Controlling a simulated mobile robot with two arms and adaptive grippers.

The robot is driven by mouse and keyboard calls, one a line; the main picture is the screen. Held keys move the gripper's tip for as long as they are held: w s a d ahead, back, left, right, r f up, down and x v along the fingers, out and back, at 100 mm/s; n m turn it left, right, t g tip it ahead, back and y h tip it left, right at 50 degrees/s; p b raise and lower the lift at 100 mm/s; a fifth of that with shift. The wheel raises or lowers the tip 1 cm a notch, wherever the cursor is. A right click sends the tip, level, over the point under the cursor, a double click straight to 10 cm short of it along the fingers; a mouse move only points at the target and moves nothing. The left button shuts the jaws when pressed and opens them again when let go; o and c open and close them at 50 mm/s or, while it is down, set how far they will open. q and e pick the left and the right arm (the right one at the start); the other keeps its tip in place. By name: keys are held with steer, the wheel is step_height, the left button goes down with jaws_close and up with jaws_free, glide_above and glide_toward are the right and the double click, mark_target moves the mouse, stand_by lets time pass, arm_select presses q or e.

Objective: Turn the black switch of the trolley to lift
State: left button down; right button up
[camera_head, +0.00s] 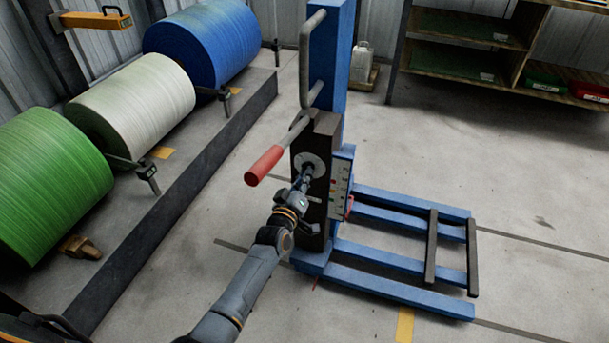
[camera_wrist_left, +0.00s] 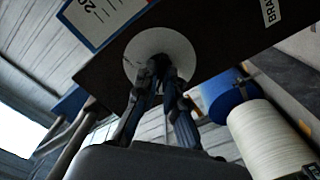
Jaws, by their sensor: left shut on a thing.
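The blue trolley (camera_head: 331,50) stands upright in the middle of the head view, with a dark panel box (camera_head: 318,131) on its column. A round pale dial plate (camera_head: 301,161) is on the box face; it also shows in the left wrist view (camera_wrist_left: 186,44). My left gripper (camera_head: 307,172) reaches the middle of this plate, and its fingers (camera_wrist_left: 160,75) are closed there on the black switch. The switch is mostly hidden between the fingers, so its setting cannot be read. My right gripper is not in view.
A lever with a red grip (camera_head: 264,166) sticks out to the left just above my left gripper. Blue trolley forks (camera_head: 400,292) spread low to the right. Green (camera_head: 48,185), white and blue rolls lie on a rack at left. Shelves (camera_head: 465,55) stand at the back right.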

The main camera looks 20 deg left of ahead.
arm_select(q)
steer(key=shift+n, duration=0.6)
steer(key=c, duration=1.4)
jaws_free()
steer(key=shift+c, duration=0.2)
steer(key=s, duration=1.2)
steer(key=shift+a, duration=0.2)
